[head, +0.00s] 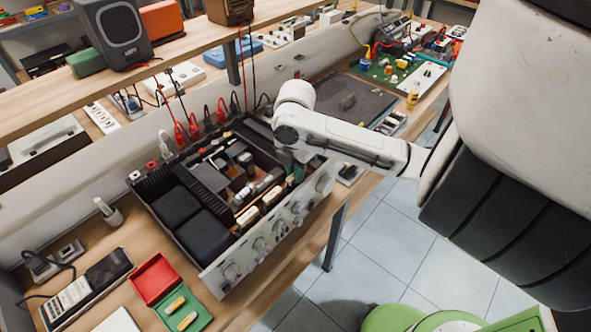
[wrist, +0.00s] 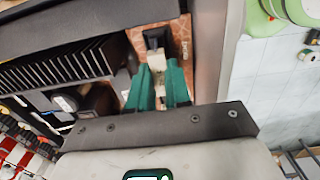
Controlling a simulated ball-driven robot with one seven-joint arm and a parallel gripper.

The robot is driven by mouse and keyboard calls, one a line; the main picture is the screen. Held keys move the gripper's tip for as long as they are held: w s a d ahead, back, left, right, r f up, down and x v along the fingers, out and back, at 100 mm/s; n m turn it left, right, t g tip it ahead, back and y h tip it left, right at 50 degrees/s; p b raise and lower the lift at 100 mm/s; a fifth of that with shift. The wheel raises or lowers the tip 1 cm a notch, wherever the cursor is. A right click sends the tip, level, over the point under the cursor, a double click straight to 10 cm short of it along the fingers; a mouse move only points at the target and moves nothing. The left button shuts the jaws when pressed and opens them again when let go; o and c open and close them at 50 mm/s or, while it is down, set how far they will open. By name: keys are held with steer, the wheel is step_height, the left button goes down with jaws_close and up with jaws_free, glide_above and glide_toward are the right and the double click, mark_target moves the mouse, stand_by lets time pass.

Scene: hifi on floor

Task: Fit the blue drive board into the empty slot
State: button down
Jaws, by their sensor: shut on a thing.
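My gripper (wrist: 160,88) has two teal fingers pointing down into the open instrument chassis (wrist: 206,62). They are shut on a small pale part (wrist: 158,73), next to a black block (wrist: 157,38) over a copper-brown board (wrist: 184,42). Most of the held part is hidden, so I cannot tell whether it is the blue drive board; no blue board shows clearly. In the head view my gripper (head: 293,172) reaches into the right end of the chassis (head: 278,240), behind its knobbed front panel. I cannot make out the empty slot.
Black heatsink fins (wrist: 60,65) stand left of my fingers. A dark mat (head: 345,100) lies to the right.

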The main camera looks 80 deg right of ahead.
steer(key=c, duration=1)
jaws_free()
step_height(320, 180, up, 11)
steer(key=shift+f, duration=0.1)
